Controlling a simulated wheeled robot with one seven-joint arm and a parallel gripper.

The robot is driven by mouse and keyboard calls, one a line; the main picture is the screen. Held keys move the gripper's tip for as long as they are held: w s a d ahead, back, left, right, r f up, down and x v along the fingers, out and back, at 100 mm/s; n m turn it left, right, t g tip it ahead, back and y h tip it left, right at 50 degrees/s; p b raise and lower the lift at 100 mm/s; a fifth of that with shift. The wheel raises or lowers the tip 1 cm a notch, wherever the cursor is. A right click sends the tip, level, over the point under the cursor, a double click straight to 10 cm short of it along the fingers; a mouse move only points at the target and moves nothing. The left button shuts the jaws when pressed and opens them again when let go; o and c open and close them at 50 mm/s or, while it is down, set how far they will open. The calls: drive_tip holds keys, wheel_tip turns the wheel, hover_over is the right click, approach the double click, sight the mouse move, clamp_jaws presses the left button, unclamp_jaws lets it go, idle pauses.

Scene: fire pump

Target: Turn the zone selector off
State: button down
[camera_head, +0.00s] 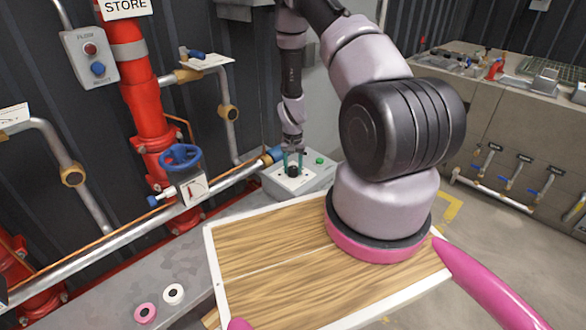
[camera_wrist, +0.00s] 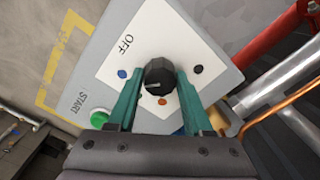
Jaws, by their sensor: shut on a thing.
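The zone selector is a black round knob (camera_wrist: 160,76) on a white plate of a grey control box (camera_wrist: 203,25). In the wrist view the plate has the word OFF above and left of the knob, with blue, dark and orange dots around it. A pale line on the knob points left, roughly toward the blue dot. My gripper (camera_wrist: 157,88) has its teal fingers on both sides of the knob, shut on it. In the head view my gripper (camera_head: 293,158) reaches down onto the knob (camera_head: 293,171), partly covering it.
A green START button (camera_wrist: 99,118) is beside the plate on the same box. A red pipe (camera_head: 145,100), a blue valve wheel (camera_head: 181,158) and a silver pipe (camera_head: 110,238) stand left of the box. A wooden board (camera_head: 270,270) with a white rim lies in front.

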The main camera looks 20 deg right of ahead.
sight(293, 168)
drive_tip(key=m, duration=0.5)
drive_tip(key=shift+m, duration=2.5)
drive_tip(key=shift+c, duration=1.5)
unclamp_jaws()
drive_tip(key=shift+r, duration=0.1)
wheel_tip(293, 168, up, 11)
drive_tip(key=shift+f, duration=0.2)
